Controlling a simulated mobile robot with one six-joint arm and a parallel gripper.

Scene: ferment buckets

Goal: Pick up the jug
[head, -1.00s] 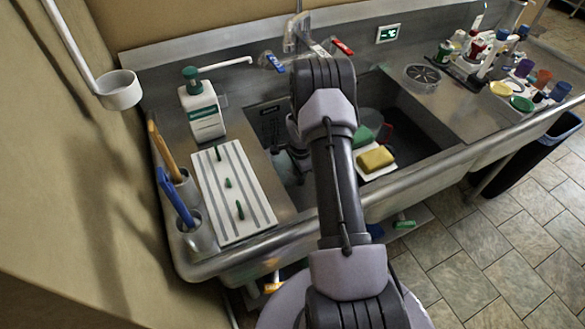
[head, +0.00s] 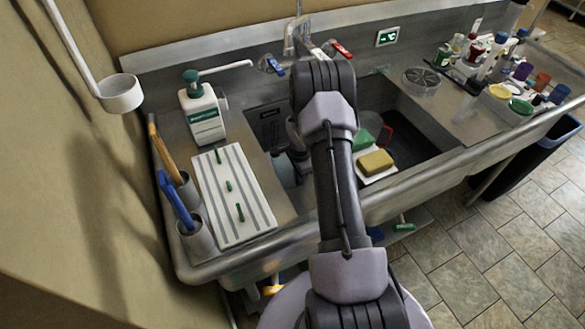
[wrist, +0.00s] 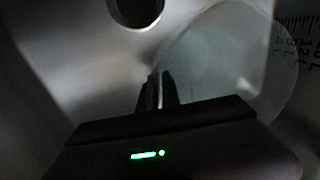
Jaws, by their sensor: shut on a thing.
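In the wrist view, the jug (wrist: 225,65) is a pale, see-through round vessel with dark scale marks along its right side. My gripper (wrist: 160,88) has its two dark fingers close together at the jug's left side, shut on it. Exactly which part of the jug is between the fingers is too dark to tell. In the head view my arm comes down over the sink and hides most of the gripper and the jug.
The sink's steel floor has a dark round drain hole (wrist: 137,8). A yellow sponge (head: 376,162) lies on a white board at the sink's front edge. A white soap bottle (head: 203,115) and a striped mat (head: 233,190) stand to the left. Bottles crowd the right counter.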

